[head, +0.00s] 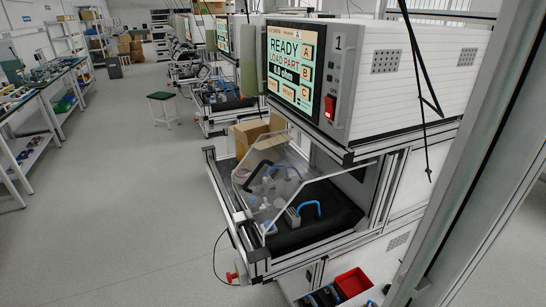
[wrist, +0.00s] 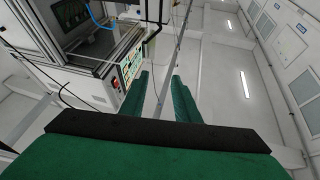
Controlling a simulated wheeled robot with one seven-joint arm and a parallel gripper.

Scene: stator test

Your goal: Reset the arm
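My gripper (wrist: 160,77) shows in the wrist view with two green fingers apart and nothing between them. It is tilted, with the room appearing rotated around it. The test machine's screen (wrist: 131,66) lies just left of the fingertips in that view. In the head view neither my arm nor my gripper can be made out. The test machine (head: 410,75) stands at the right there, and its screen (head: 291,65) reads "READY LOAD PART". Below it, a clear cover (head: 318,200) stands over a dark bay with blue handles.
A red bin (head: 353,283) sits low under the machine, and a red knob (head: 232,277) sticks out at its front corner. A stool (head: 161,97) stands in the aisle. Workbenches (head: 30,98) line the left. The grey floor (head: 120,210) between is clear.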

